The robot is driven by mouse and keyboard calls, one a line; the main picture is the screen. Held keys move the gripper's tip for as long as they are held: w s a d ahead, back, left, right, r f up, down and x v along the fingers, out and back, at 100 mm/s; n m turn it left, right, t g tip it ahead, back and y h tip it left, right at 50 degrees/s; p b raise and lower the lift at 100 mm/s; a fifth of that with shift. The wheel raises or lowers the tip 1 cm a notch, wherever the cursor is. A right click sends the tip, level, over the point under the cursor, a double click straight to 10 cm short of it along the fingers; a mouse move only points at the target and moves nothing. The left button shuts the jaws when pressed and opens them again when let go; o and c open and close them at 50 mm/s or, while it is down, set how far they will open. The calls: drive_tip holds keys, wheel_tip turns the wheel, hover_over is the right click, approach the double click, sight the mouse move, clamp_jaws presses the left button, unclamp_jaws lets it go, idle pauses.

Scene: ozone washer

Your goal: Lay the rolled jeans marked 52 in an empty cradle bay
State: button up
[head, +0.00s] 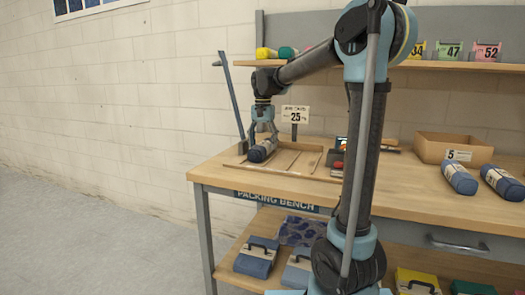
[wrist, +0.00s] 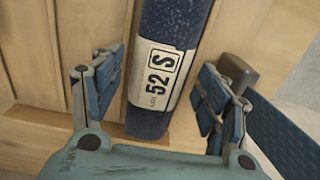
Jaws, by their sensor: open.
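The rolled jeans marked 52 (wrist: 165,65) are dark blue with a white label reading 52 S. In the wrist view they lie lengthwise between the two open fingers of my gripper (wrist: 160,95), with a gap on both sides. In the head view the roll (head: 262,150) lies in the left part of the wooden cradle (head: 318,174), below my gripper (head: 263,130). The cradle has low dividers, and the bays to the right of the roll look empty. The far end of the roll is out of the wrist view.
The cradle sits on the packing bench (head: 400,190) near its left end. A sign reading 25 (head: 295,115) stands behind it. A grey upright lever (head: 231,95) stands at the left. A cardboard box (head: 455,147) and two more blue rolls (head: 459,179) are at the right.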

sight(263, 143)
wheel_tip(263, 143, up, 9)
drive_tip(key=shift+r, duration=0.15)
idle(0.4)
